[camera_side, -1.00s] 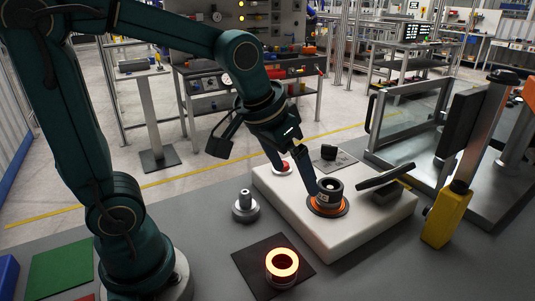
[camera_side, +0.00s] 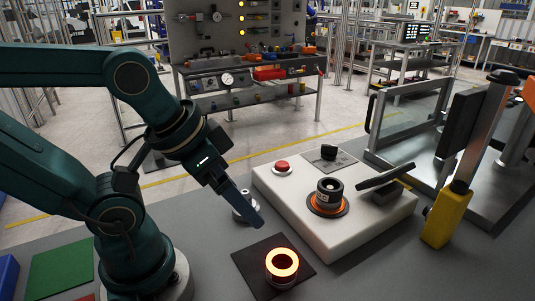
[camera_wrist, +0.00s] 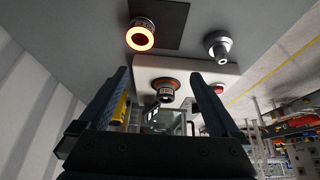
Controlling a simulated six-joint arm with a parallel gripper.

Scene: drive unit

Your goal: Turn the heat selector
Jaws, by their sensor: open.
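A white box (camera_side: 290,205) on the grey table carries several controls. A black knob (camera_side: 328,152) on a dark plate at its back looks like the heat selector; its pointing direction is too small to tell. A dark cylinder (camera_side: 329,190) stands upright in an orange ring (camera_side: 327,204) on the box, and shows in the wrist view (camera_wrist: 166,95). A red button (camera_side: 282,166) is at its left. My gripper (camera_side: 252,216) is open and empty, left of the box and apart from it. In the wrist view its two fingers (camera_wrist: 158,74) stand wide apart.
A glowing orange ring part (camera_side: 282,263) sits on a dark mat (camera_side: 248,265) in front of my gripper. A metal fitting (camera_side: 240,207) stands partly behind the fingers. A black lever (camera_side: 384,178) and a yellow post (camera_side: 446,215) are at the right. A green mat (camera_side: 62,267) lies at left.

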